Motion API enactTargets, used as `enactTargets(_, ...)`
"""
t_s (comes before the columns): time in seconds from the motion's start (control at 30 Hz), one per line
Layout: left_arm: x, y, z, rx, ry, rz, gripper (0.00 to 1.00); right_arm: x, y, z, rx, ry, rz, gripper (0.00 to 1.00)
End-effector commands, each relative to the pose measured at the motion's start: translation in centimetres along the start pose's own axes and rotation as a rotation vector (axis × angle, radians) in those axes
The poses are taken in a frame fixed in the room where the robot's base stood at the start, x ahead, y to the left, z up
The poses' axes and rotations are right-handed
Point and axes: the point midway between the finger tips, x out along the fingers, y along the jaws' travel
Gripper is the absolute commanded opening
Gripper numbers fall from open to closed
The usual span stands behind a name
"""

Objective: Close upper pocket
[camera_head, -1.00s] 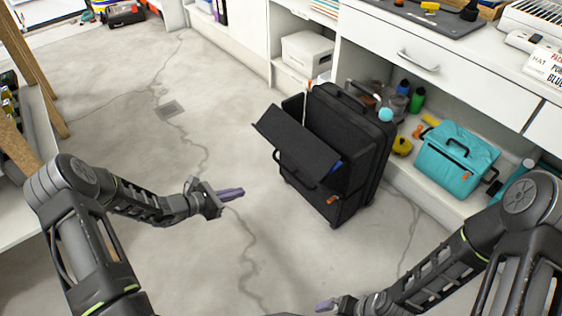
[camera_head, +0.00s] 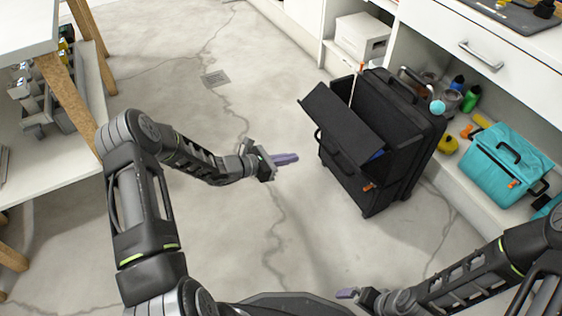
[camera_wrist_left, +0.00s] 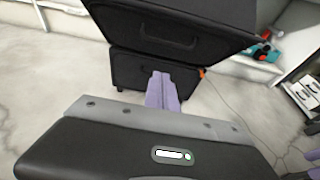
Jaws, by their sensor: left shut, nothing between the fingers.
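A black suitcase (camera_head: 362,187) stands upright on the floor by the shelving. Its upper pocket flap (camera_head: 343,124) is folded open and sticks out toward the left, with a blue item (camera_head: 377,155) showing at its edge. In the left wrist view the flap (camera_wrist_left: 180,30) fills the top, above the case's lower front (camera_wrist_left: 190,82). My left gripper (camera_head: 288,160) is shut and empty, to the left of the case and apart from it. Its purple fingers (camera_wrist_left: 162,92) point toward the case. My right gripper (camera_head: 346,294) is at the bottom, with purple fingertips; its opening is unclear.
White shelving with a drawer (camera_head: 480,58) stands right of and behind the case. A teal bag (camera_head: 508,160) and a yellow item (camera_head: 447,146) sit on its low shelf. A wood-legged table (camera_head: 70,105) is at left.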

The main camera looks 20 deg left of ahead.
Motion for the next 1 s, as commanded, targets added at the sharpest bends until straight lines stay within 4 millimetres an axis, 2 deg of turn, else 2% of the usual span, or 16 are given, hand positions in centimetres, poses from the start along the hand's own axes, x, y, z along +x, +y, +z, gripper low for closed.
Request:
enactTargets(0.03,1.3,0.0,-0.4,0.002,-0.002,-0.002,0.0,0.9,0.3,0.0,0.0,0.002,0.0,1.0)
enactTargets(0.2,4.8,-0.1,-0.3,0.001,-0.002,-0.002,0.0,2.3,0.7,-0.1,0.001,0.009,0.0,1.0)
enactTargets(0.4,6.8,0.0,1.9,0.002,-0.001,-0.001,0.0,3.1,0.9,-0.3,0.002,0.016,0.0,1.0)
enactTargets(0.6,7.4,0.1,2.8,0.001,0.0,0.001,0.0,3.2,1.0,-0.4,0.002,0.016,-0.001,1.0)
enactTargets(1.0,7.4,0.0,3.0,0.0,0.002,0.001,0.0,3.1,1.0,-0.4,0.002,0.015,-0.001,1.0)
